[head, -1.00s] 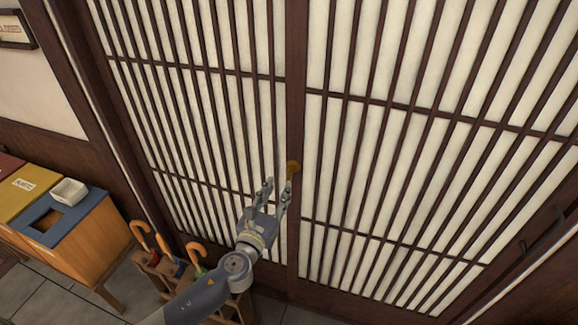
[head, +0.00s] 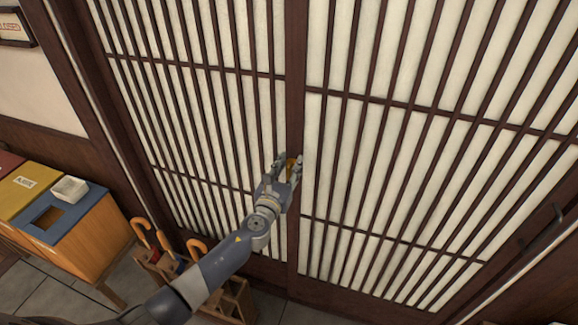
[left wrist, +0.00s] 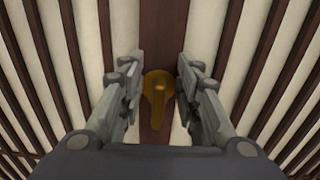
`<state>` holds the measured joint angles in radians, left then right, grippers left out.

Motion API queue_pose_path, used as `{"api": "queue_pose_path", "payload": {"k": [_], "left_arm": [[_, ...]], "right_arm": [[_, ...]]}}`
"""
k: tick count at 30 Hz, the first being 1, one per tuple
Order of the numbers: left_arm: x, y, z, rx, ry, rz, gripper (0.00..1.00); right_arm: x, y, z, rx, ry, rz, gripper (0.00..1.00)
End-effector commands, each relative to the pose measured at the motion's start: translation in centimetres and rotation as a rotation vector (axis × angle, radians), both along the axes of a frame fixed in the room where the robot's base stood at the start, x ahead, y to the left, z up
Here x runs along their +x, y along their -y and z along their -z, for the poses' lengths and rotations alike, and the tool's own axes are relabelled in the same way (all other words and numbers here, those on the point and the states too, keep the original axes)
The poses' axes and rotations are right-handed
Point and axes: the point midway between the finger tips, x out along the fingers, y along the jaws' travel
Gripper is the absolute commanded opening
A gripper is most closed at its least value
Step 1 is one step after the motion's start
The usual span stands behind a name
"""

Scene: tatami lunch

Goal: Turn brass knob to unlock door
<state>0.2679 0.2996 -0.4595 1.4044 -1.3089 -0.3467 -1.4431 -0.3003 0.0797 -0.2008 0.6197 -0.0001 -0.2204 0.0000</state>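The brass knob (left wrist: 157,92) sits on the dark wooden upright between the two slatted door panels. It also shows in the head view (head: 292,166), partly covered by my left gripper. My left gripper (left wrist: 156,80) is open, with one finger on each side of the knob. In the left wrist view a gap shows between each finger and the knob. The door (head: 400,145) has dark slats over pale panels and is closed. My right gripper is not in view.
An umbrella stand (head: 235,300) with several curved handles stands under my left arm. A wooden cabinet (head: 85,245) with coloured tops and a small white tray (head: 69,188) is at the left. A dark handle is at the right edge.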

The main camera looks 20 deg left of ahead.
Motion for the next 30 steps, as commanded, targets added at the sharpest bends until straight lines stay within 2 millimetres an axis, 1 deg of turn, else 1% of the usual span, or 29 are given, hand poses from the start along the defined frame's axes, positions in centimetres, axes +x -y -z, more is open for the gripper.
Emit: {"api": "queue_pose_path", "payload": {"k": [1,2,3,6,14,20,26,30], "left_arm": [[0.0,0.0,0.0,0.0,0.0,0.0,0.31],[0.0,0.0,0.0,0.0,0.0,0.0,0.29],[0.0,0.0,0.0,0.0,0.0,0.0,0.2],[0.0,0.0,0.0,0.0,0.0,0.0,0.0],[0.0,0.0,0.0,-0.006,0.0,0.0,0.0],[0.0,-0.2,0.1,-0.058,-0.002,0.0,0.0],[0.0,-0.5,0.3,-0.185,-0.006,0.0,0.0],[0.0,-0.8,0.4,-0.309,-0.011,-0.001,0.0]], "right_arm": [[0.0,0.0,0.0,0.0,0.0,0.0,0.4],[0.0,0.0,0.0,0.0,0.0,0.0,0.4],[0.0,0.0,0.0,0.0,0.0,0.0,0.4],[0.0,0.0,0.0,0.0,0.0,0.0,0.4],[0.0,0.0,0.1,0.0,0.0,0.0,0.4],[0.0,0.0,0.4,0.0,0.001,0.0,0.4],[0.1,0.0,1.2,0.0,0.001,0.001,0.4],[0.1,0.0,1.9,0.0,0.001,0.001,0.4]]}}
